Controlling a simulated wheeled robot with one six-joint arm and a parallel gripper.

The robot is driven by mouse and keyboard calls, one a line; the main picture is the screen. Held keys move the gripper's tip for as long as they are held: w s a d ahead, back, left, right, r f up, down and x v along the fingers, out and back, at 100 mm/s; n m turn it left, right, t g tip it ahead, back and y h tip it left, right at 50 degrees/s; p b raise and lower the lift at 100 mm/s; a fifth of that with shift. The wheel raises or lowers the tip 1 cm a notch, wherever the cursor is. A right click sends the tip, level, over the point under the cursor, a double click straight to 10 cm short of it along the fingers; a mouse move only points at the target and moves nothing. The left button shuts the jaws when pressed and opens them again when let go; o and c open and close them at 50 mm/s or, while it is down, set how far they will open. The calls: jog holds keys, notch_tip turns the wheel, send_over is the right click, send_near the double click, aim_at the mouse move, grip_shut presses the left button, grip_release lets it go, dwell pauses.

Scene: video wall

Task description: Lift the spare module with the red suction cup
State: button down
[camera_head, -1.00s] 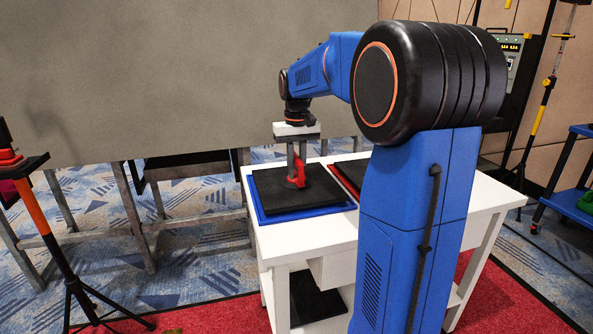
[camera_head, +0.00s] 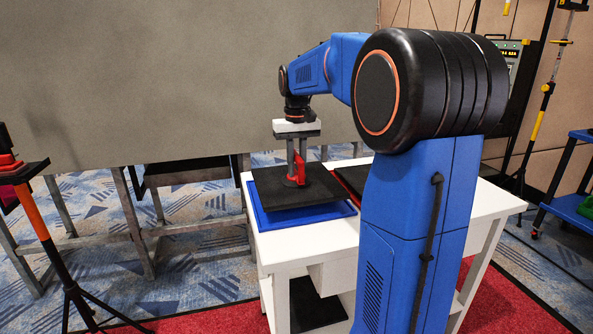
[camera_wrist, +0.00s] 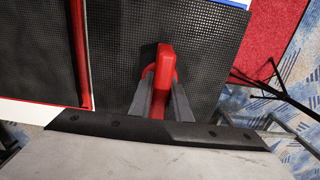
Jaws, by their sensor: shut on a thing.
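The spare module is a dark, flat panel (camera_head: 278,187) with a red suction cup (camera_head: 300,174) on top. My gripper (camera_head: 296,178) points down and is shut on the red suction cup. The module hangs tilted just above a blue tray (camera_head: 325,213) on the white table. In the wrist view the red cup handle (camera_wrist: 166,66) sits between my gripper's fingertips (camera_wrist: 163,98), with the dark grid surface of the module (camera_wrist: 213,45) behind it. The module's underside is hidden.
A second dark panel in a red tray (camera_head: 351,177) lies to the right on the white table (camera_head: 490,200), partly behind my arm. A large grey panel (camera_head: 150,80) on a metal frame stands behind. An orange and black tripod (camera_head: 45,225) stands at the left.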

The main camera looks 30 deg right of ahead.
aim_at(296, 154)
jog(key=shift+r, duration=2.2)
